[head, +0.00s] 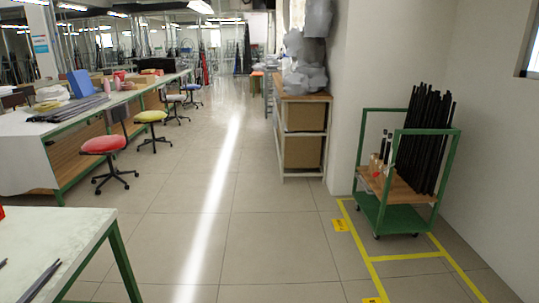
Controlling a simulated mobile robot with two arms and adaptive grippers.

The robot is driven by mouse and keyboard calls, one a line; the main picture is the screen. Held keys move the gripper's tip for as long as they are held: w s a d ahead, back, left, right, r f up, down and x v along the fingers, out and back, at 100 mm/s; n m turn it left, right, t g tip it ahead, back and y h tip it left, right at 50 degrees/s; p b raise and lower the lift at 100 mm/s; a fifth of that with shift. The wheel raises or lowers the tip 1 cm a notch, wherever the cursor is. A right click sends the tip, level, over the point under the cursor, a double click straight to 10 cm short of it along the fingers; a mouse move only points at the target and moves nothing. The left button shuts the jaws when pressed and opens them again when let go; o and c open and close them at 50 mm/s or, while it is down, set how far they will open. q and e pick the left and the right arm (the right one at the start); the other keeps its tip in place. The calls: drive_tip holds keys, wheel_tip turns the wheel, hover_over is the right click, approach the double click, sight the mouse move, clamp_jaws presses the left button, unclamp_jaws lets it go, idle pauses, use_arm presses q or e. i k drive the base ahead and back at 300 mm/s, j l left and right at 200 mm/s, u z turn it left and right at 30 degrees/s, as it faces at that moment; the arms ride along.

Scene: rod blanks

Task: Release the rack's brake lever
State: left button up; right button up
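The rack is a green wheeled cart (405,219) at the right, standing against the wall. It has a wooden shelf (410,198), and a bundle of black rods (424,135) stands upright on it, leaning a little. Small pale items (376,168) sit at the shelf's left end. Small dark casters show under the green base. I cannot make out a brake lever at this distance. Neither of my grippers is in view.
Yellow floor tape (405,257) marks a bay around the cart. A white table with green legs (60,245) is at the lower left. Chairs with red (103,144) and yellow (150,116) seats stand by a long bench. A wooden cabinet (302,135) is mid-right. The central tiled floor is clear.

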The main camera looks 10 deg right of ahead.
sight(376, 173)
drive_tip(key=i+u, duration=0.1)
drive_tip(key=i, duration=1.7)
drive_tip(key=i+j+z, duration=0.1)
drive_tip(key=i+z, duration=0.35)
drive_tip(key=i+j+z, duration=0.3)
drive_tip(key=i+z, duration=0.15)
drive_tip(key=i+j+z, duration=1)
drive_tip(key=j+z, duration=0.35)
drive_tip(key=j, duration=0.25)
